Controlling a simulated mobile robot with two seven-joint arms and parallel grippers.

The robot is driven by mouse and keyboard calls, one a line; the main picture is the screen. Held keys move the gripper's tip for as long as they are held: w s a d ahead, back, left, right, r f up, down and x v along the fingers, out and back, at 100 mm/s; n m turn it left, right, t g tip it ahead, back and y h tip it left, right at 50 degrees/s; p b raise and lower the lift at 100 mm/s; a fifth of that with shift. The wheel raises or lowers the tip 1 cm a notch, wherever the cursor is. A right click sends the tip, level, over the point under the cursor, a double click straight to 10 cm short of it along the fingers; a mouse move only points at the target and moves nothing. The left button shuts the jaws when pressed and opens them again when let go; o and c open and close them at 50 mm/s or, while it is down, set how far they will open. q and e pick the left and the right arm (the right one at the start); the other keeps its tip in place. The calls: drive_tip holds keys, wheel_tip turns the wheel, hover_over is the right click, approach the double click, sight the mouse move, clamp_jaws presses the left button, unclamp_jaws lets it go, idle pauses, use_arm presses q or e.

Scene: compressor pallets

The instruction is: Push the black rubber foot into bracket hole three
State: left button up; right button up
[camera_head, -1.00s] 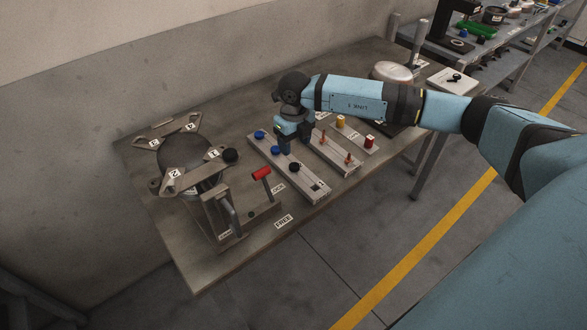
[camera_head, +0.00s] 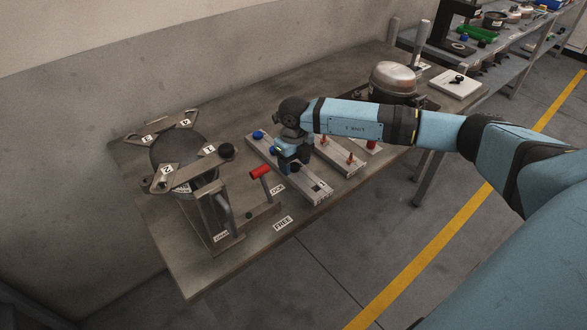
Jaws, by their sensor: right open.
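The bracket (camera_head: 165,185) is a grey metal frame with numbered white labels around a dark round body, at the left of the table. My right gripper (camera_head: 294,168) points down, open, over the bar's middle. The black rubber foot there is mostly hidden by the fingers, and I cannot tell whether they touch it. My left gripper is out of view.
A red-handled lever (camera_head: 260,172) stands between the bracket and the bar. A second bar (camera_head: 345,165) with orange-red pegs lies to the right. A silver dome (camera_head: 394,78) stands at the back right. The table's front left (camera_head: 180,270) is clear.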

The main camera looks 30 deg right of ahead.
sight(294, 165)
idle(0.4)
idle(0.4)
clamp_jaws()
drive_tip(key=shift+r, duration=0.15)
drive_tip(key=shift+r+p, duration=0.35)
drive_tip(key=shift+r, duration=0.2)
drive_tip(key=shift+r+p, duration=1.4)
drive_tip(key=shift+r, duration=0.95)
